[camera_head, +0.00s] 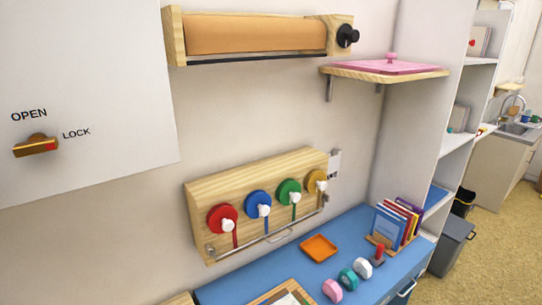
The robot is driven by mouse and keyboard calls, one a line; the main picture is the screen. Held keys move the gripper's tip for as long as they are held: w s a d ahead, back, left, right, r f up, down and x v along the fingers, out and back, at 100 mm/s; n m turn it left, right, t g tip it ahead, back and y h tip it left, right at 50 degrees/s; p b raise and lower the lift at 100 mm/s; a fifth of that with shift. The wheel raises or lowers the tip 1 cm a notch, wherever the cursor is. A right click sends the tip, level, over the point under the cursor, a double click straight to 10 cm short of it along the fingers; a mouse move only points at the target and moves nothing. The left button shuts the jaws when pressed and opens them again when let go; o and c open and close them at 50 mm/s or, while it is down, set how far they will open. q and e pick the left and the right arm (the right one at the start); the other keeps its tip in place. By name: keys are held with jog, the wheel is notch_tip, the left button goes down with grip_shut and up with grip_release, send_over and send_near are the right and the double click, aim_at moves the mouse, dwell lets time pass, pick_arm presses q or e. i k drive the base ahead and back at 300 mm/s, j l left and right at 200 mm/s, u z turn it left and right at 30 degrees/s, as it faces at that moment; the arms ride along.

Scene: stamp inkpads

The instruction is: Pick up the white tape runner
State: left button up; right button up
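The white tape runner (363,267) lies on the blue tabletop (260,277) near its front edge, at the lower right of the head view. It sits in a slanting row, between a teal runner (347,278) on its left and a red-handled stamp (378,255) on its right. A pink runner (333,290) is at the near end of the row. The small gaps between them are hard to judge. Neither of my grippers is in view.
An orange tray (319,248) lies behind the row. Books (393,222) stand at the table's right end. A wooden panel with coloured ribbon reels (252,182) hangs above the table. A grey bin (452,246) stands beyond it. Blue tabletop left of the tray is clear.

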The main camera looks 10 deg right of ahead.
aim_at(361, 266)
jog(key=z, duration=1.2)
